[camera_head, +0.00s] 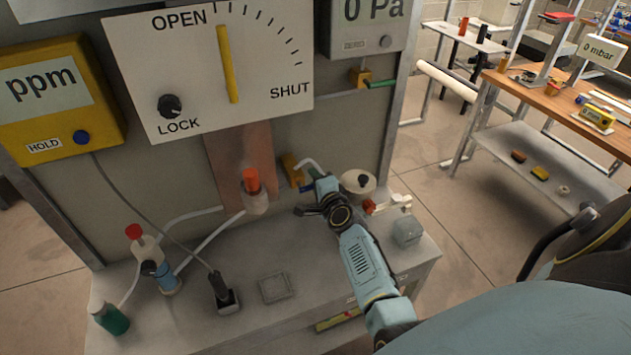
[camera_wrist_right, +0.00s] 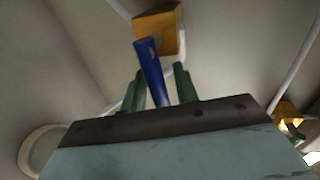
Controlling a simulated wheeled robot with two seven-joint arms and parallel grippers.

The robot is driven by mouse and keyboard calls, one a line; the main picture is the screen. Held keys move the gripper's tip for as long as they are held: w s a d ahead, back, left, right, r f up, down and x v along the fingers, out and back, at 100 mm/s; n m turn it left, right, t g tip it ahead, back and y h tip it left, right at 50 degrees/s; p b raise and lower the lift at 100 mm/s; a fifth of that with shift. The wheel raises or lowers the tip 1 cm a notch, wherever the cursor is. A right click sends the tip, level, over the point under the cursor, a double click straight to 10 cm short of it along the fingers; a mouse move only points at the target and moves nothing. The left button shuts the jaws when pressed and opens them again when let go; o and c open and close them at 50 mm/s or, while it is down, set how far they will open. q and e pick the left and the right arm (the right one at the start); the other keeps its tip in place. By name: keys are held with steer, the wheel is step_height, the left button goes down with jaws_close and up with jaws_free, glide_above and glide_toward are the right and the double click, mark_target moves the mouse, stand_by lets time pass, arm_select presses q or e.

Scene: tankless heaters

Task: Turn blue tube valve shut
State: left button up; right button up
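The blue tube valve has a brass body (camera_head: 291,169) and a blue lever handle (camera_wrist_right: 151,70), on a pale tube low on the panel. In the head view my right gripper (camera_head: 314,175) reaches this valve and covers most of the handle. In the right wrist view the green fingers (camera_wrist_right: 159,88) stand apart, with the lower part of the blue handle between them. A gap shows at the left finger; the handle runs close to the right finger, and I cannot tell whether they touch. My left gripper is not in view.
A large dial (camera_head: 207,75) marked OPEN and SHUT has an upright yellow needle. A green-handled valve (camera_head: 378,83) is at the panel's right side. A red-capped clear vessel (camera_head: 254,200), a round pale knob (camera_head: 358,182) and a grey cube (camera_head: 407,231) are near my right arm.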

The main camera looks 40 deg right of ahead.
steer(key=shift+o, duration=0.4)
steer(key=v, duration=1.3)
steer(key=shift+s+p, duration=0.2)
steer(key=shift+p, duration=0.25)
steer(key=shift+r, duration=0.1)
